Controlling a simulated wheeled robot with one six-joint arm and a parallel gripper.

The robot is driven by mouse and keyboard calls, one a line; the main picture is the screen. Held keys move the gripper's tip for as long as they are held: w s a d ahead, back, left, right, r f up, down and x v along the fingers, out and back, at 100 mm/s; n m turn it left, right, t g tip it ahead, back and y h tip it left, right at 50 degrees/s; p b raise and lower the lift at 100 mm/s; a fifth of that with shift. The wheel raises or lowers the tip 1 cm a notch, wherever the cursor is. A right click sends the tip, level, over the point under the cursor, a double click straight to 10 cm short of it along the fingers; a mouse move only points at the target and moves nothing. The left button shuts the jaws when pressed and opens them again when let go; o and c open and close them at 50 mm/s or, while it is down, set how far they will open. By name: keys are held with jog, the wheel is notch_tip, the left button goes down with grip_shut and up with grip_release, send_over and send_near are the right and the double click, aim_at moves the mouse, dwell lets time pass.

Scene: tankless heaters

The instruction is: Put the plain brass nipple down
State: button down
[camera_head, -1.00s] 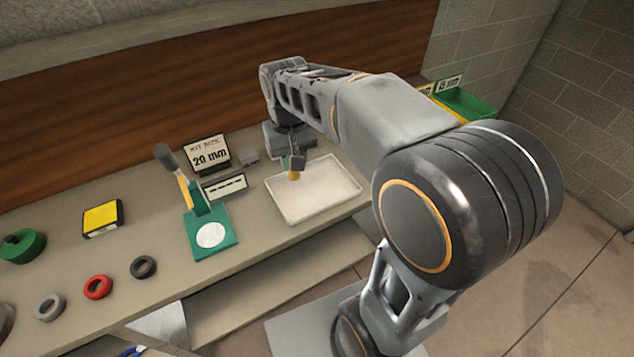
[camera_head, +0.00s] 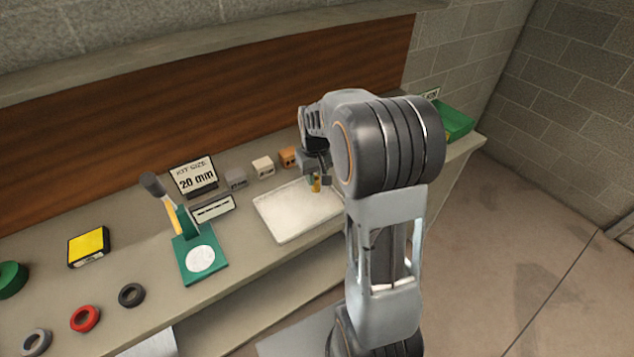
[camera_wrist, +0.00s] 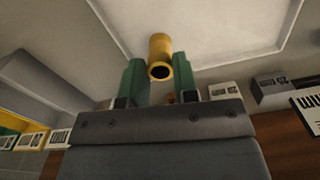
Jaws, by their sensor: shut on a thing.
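The plain brass nipple (camera_wrist: 160,52) is a short yellow tube with an open end, held between the green finger pads of my gripper (camera_wrist: 145,82) in the wrist view. In the head view my gripper (camera_head: 317,183) is shut on the nipple (camera_head: 315,186), pointing down over the right part of the shallow white tray (camera_head: 284,215). The arm hides the tray's right end. Whether the nipple touches the tray cannot be told.
Left of the tray stand a green press-like stand (camera_head: 203,258) and a "20 mm" sign (camera_head: 193,178). Small grey, cream and orange blocks (camera_head: 263,167) line the back. A green bin (camera_head: 453,120) is at the far right. Several rings lie at the front left.

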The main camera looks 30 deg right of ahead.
aim_at(317, 178)
jog(key=shift+w+d+f, duration=0.1)
jog(key=shift+f, duration=1.5)
jog(key=shift+f, duration=0.15)
jog(key=c, duration=0.9)
grip_release()
notch_tip(317, 178, up, 12)
jog(key=shift+f, duration=0.25)
jog(key=shift+r, duration=0.3)
jog(key=s+a+t, duration=0.1)
jog(key=s+a, duration=0.2)
jog(key=s, duration=0.2)
jog(key=s+a+t, duration=0.1)
jog(key=s+a, duration=0.2)
jog(key=s, duration=0.2)
jog(key=s+a+f+t, duration=0.1)
jog(key=s+a, duration=0.2)
jog(key=s, duration=0.3)
jog(key=shift+s+a+n+t, duration=0.1)
jog(key=shift+a+n+t, duration=0.2)
jog(key=shift+a+t, duration=0.1)
jog(key=shift+d, duration=0.1)
